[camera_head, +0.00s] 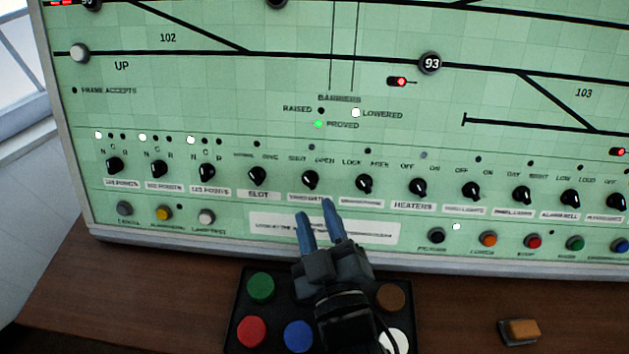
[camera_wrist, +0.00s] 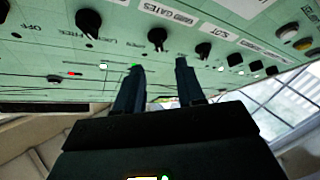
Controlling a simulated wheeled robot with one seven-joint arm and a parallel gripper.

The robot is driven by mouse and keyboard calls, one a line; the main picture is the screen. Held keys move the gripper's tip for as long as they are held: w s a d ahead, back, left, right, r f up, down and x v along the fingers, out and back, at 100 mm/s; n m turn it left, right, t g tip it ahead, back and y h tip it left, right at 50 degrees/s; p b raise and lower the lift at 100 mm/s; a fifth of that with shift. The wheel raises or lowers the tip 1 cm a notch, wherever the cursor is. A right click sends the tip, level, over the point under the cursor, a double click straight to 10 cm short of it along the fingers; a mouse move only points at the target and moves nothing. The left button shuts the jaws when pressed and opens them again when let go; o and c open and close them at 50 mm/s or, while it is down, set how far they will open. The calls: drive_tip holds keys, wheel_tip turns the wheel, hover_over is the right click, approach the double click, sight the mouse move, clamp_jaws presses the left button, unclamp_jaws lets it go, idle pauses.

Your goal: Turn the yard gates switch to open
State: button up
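The yard gates switch (camera_head: 310,180) is a black rotary knob in the green panel's lower row. SHUT is printed at its upper left and OPEN at its upper right. Its pointer is too small to read surely. In the wrist view, which is upside down, the same knob (camera_wrist: 157,38) shows under its YARD GATES label, just beyond the fingertips. My gripper (camera_head: 315,209) is open and empty, its two blue-grey fingers spread just below the knob in the head view. In the wrist view my gripper (camera_wrist: 160,66) frames a gap with nothing in it. The fingers look apart from the knob.
The slot knob (camera_head: 258,175) is to the left and another knob (camera_head: 364,183) is close on the right. A black tray (camera_head: 240,312) with coloured round buttons lies below my gripper. An orange-and-black block (camera_head: 520,331) lies on the brown desk (camera_head: 450,310).

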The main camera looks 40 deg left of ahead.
sight(307, 180)
drive_tip(key=shift+x, duration=3.15)
drive_tip(key=shift+d, duration=0.1)
clamp_jaws()
